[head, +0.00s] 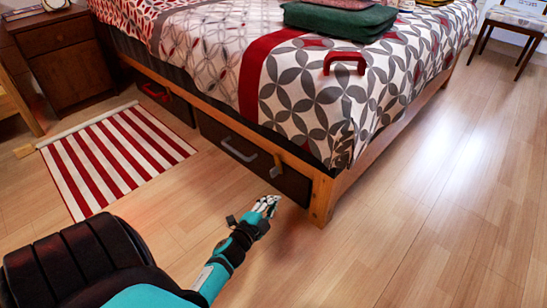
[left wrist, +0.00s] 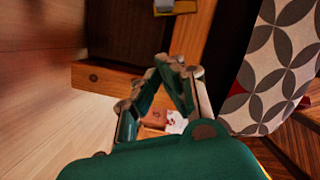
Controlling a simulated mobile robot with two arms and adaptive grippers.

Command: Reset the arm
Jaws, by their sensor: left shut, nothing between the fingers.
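My left arm reaches in from the bottom of the head view, with a teal forearm. Its left gripper (head: 267,206) is shut and empty, just above the floor in front of the bed's near corner post. It is close to the dark under-bed drawer (head: 228,163) with a grey handle, and looks apart from it. In the left wrist view the green fingers of the left gripper (left wrist: 172,64) meet at their tips in front of the wooden bed frame (left wrist: 105,78). My right gripper is not in view.
The bed has a patterned quilt (head: 300,85), with a red handle (head: 345,61) and a green folded item (head: 338,20) on it. A striped rug (head: 115,155) and a nightstand (head: 62,58) are at left. A chair (head: 513,28) stands at far right. The right floor (head: 450,200) is clear.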

